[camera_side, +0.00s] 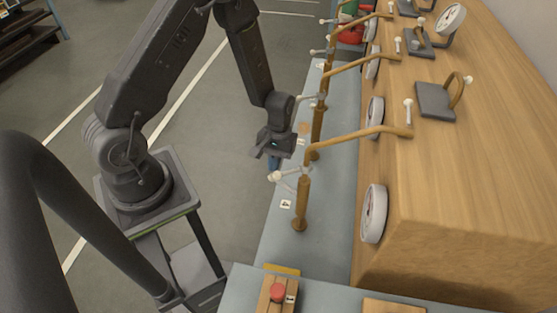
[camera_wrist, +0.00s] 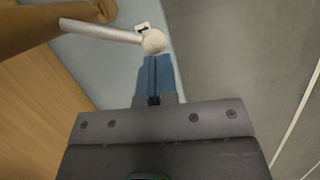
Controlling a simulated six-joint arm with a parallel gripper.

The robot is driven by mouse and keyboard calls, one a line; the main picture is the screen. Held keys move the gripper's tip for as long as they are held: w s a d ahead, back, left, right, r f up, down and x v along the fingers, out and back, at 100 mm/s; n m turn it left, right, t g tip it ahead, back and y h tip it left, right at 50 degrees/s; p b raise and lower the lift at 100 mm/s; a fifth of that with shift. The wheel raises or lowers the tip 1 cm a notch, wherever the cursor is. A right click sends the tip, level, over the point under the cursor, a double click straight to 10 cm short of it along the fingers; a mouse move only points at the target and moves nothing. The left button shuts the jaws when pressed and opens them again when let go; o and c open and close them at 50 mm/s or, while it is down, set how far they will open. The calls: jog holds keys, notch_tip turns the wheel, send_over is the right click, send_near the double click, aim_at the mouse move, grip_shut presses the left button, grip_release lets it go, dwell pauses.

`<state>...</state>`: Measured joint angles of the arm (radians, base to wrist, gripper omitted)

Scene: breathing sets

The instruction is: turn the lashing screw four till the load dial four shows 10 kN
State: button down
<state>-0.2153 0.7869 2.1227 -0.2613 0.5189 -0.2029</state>
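Lashing screw four (camera_side: 302,200) is the nearest brown upright post, with a pale cross-handle (camera_side: 289,174) ending in ball knobs. A small number tag (camera_side: 286,204) is beside it. My gripper (camera_side: 273,161) is just above and left of the handle. In the wrist view its two blue fingers (camera_wrist: 156,60) lie together, pointing at a ball knob (camera_wrist: 153,42) on a pale handle bar (camera_wrist: 100,31). The knob is right at the fingertips; I cannot tell whether they touch. The nearest round dial (camera_side: 374,213), beside this post, is seen almost edge-on, and its reading cannot be made out.
More posts with brown bent rods (camera_side: 360,62) and dials run back along the grey-blue ledge (camera_side: 325,235). A large wooden load (camera_side: 480,190) stands to the right. A red button (camera_side: 278,292) on a wooden box is at the front. Open floor lies left of the ledge.

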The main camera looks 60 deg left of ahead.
jog(key=shift+w, duration=0.1)
jog(key=w+a+r, duration=0.4)
jog(key=w+r, duration=0.1)
jog(key=r, duration=0.5)
notch_tip(320, 180, up, 8)
jog(key=d+m+t, duration=0.2)
jog(key=s+d+r+m+t+y, duration=0.1)
jog(key=s+d+r+m+t, duration=0.1)
jog(key=s+r, duration=0.5)
jog(key=s+d+r+m+t+y, duration=0.1)
jog(key=s+d+r+m+t, duration=0.2)
jog(key=s+r, duration=0.5)
jog(key=shift+s+d+m+t, duration=0.3)
jog(key=shift+s+d+t, duration=0.3)
jog(key=shift+s+d, duration=0.4)
jog(key=shift+r, duration=0.1)
